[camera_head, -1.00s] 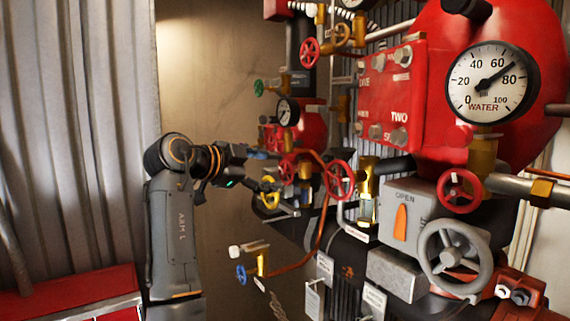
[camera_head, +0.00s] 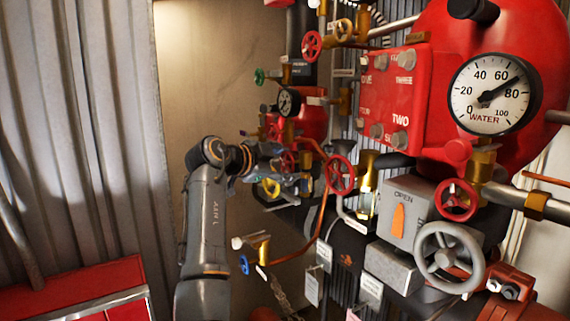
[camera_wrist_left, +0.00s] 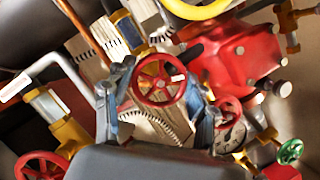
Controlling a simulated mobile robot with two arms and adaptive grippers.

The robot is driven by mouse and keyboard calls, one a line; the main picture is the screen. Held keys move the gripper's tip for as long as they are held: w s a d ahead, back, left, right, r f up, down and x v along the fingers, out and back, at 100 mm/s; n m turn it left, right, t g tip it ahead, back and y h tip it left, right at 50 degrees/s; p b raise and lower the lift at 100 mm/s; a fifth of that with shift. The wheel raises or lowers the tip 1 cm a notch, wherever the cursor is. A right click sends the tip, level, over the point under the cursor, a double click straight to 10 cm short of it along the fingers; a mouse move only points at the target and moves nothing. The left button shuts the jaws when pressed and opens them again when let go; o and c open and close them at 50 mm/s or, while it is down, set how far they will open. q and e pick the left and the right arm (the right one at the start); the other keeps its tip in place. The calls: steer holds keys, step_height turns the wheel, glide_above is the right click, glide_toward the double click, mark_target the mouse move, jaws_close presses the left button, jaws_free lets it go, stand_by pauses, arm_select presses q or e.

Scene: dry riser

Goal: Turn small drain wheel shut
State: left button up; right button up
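Several small handwheels show, and I cannot tell from labels which one is the drain wheel. In the left wrist view a small red spoked wheel (camera_wrist_left: 158,80) lies between the two fingers of my left gripper (camera_wrist_left: 157,108). The fingers stand apart on either side of it; contact is not clear. A small blue wheel (camera_head: 244,265) sits lower down. My right gripper is not in view.
A large grey wheel (camera_head: 449,256) and another red wheel (camera_head: 457,200) are at the right, below the water gauge (camera_head: 490,93). A copper pipe (camera_head: 312,236) runs below my gripper. A red cabinet (camera_head: 80,290) stands lower left.

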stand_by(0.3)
arm_select(q)
steer(key=shift+f+m+t+b, duration=0.2)
steer(key=shift+m+t+b, duration=0.1)
steer(key=shift+m+b, duration=0.3)
steer(key=shift+m+t+b, duration=0.5)
steer(key=shift+m+b, duration=0.2)
steer(key=shift+m, duration=0.2)
steer(key=shift+m+t+b, duration=0.5)
steer(key=shift+m+b, duration=0.5)
steer(key=shift+m, duration=0.2)
steer(key=o, duration=0.9)
steer(key=shift+d, duration=0.1)
steer(key=shift+r, duration=0.1)
steer(key=shift+s, duration=0.1)
